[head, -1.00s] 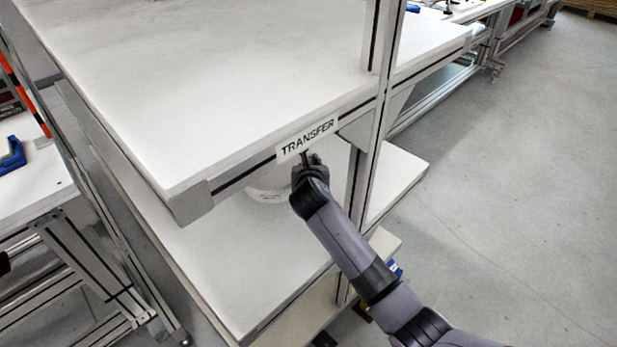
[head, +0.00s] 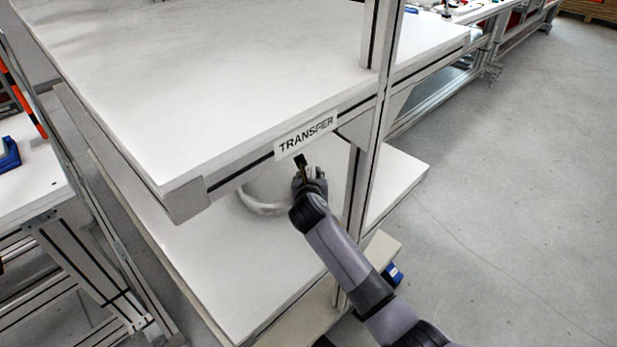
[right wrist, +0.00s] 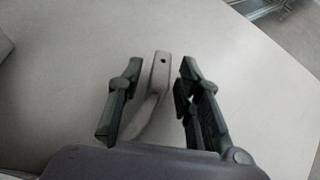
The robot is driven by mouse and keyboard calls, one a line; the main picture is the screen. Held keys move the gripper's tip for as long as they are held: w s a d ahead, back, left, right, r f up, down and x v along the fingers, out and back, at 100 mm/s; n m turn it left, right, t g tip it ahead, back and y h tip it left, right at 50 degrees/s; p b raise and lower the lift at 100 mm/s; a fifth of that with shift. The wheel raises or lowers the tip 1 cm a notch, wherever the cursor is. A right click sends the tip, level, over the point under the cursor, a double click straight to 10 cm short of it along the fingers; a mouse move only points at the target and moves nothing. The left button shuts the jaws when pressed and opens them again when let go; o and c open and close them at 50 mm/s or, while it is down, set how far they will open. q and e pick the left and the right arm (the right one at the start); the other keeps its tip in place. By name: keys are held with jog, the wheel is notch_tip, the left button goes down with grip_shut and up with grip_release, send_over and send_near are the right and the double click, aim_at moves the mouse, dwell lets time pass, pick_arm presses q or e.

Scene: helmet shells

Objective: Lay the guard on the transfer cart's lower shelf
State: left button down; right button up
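The guard is a pale, curved band (head: 262,207). It appears to lie on the transfer cart's lower shelf (head: 235,275), partly hidden under the upper shelf's edge and behind my right gripper. My right gripper (head: 310,172) is just below the TRANSFER label (head: 306,136). In the right wrist view, my right gripper (right wrist: 156,85) is open. Its two fingers stand on either side of the guard's end (right wrist: 159,72), which has a small dark hole. A gap shows on the right side; contact on the left cannot be told. My left gripper is not in view.
The cart's upper shelf (head: 200,75) overhangs the lower one and is bare. An upright metal post (head: 369,160) stands just right of my right gripper. A workbench (head: 30,180) is at the left. Open floor (head: 510,200) lies to the right.

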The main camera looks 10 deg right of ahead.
jog(key=shift+r, duration=0.1)
